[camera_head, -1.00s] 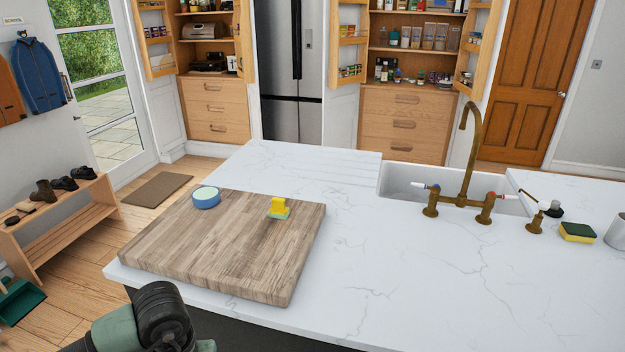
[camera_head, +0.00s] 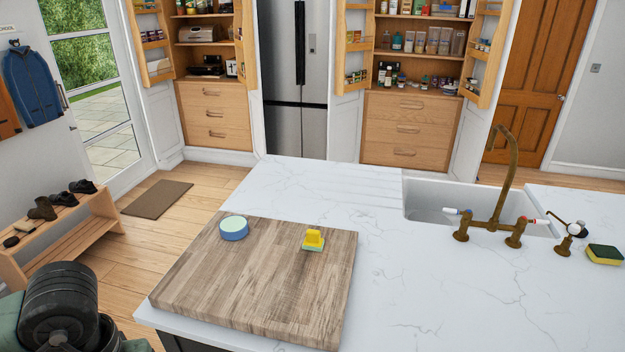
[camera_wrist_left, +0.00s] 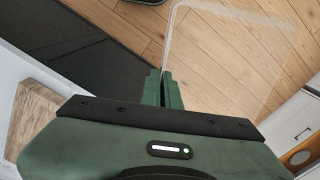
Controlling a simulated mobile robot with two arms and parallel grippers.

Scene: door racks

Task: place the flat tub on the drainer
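A clear, see-through flat tub (camera_wrist_left: 228,50) with a rounded corner shows in the left wrist view, with floorboards visible through it. My left gripper (camera_wrist_left: 165,84) has its green fingers close together on the tub's near edge, holding it above the floor. The tub's far end is hard to make out. In the head view only part of my left arm shows at the bottom left; the gripper and tub are out of that view. The drainer (camera_head: 355,183) is the grooved, empty part of the white worktop left of the sink. My right gripper is not in view.
The sink (camera_head: 430,196) has a tall brass tap (camera_head: 502,190) in front. A sponge (camera_head: 604,254) lies at right.

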